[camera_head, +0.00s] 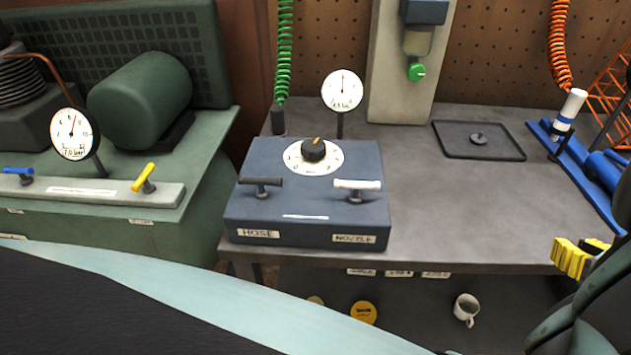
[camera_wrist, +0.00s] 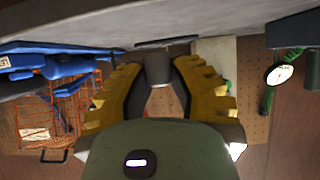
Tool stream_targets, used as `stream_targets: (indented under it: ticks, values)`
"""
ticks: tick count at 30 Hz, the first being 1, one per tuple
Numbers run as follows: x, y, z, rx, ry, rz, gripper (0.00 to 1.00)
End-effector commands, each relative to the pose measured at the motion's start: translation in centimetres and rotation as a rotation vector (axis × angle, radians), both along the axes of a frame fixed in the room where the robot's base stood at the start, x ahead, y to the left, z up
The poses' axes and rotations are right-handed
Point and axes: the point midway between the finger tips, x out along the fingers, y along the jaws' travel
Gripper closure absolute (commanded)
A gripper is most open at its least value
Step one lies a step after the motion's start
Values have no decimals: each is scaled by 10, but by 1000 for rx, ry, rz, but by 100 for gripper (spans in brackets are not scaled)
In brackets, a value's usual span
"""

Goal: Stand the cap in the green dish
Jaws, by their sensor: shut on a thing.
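My gripper (camera_head: 577,258) shows at the right edge of the head view, with its yellow fingertips by the front right edge of the bench. In the wrist view my gripper (camera_wrist: 158,70) has its yellow fingers on both sides of a dark grey cylinder, taken to be the cap (camera_wrist: 158,64), and is shut on it. The fingers hide much of the cap in the head view. The bench surface is at the top of the wrist view. I cannot make out a green dish in either view.
A dark shallow tray (camera_head: 456,151) with a small post lies at the back right of the bench. A blue stand (camera_head: 590,187) with a white nozzle (camera_head: 571,106) is right of it. The blue-grey control box (camera_head: 300,215) fills the left. Bench between is clear.

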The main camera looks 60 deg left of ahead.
Motion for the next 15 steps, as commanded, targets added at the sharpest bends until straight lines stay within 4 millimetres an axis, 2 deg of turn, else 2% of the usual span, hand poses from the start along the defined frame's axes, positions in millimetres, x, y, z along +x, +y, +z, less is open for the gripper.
stream_targets:
  ticks: [1,15]
  values:
    - [0,13,1,-1,0,15,92]
    - [19,83,-7,-1,3,12,92]
